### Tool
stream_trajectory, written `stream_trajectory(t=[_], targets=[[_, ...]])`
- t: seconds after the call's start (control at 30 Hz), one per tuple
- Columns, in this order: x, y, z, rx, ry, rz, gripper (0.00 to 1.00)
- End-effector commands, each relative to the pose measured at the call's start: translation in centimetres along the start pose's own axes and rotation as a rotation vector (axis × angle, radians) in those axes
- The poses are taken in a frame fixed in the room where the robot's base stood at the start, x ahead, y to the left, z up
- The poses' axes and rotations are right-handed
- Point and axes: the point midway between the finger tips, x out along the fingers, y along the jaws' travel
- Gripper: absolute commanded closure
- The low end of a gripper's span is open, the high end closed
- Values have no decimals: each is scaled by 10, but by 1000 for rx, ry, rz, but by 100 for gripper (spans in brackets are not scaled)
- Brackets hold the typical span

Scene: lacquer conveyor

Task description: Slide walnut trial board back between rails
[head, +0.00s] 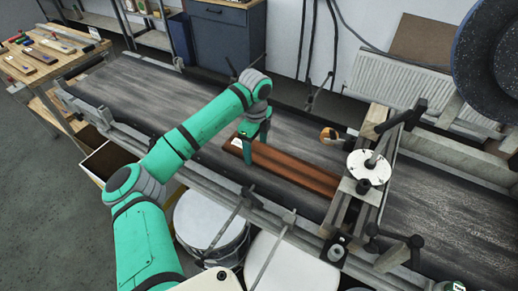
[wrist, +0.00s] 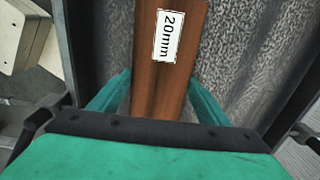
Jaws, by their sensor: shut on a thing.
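The walnut trial board (head: 296,170) is a long red-brown board lying on the dark conveyor belt. Its right end reaches the wooden and metal rig across the belt. My gripper (head: 247,150) is shut on the board near its left end, with a finger on each side. In the wrist view the board (wrist: 146,80) runs between the green fingers of my gripper (wrist: 158,98) and bears a white label (wrist: 167,36) reading "20mm". The conveyor's near side rail (head: 210,171) runs in front of the board. The fingertips are partly hidden in the head view.
The rig (head: 345,207) spans the belt, with a white disc (head: 369,168) and black handles on it. An orange round part (head: 328,135) sits behind the board. White buckets (head: 212,222) stand below the near edge. The belt left of my gripper (head: 130,88) is clear.

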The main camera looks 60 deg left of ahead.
Motion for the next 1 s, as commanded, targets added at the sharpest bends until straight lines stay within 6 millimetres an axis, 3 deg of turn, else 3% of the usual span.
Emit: stream_trajectory(t=[1.0], targets=[[0,0,51,-2,-1,0,57]])
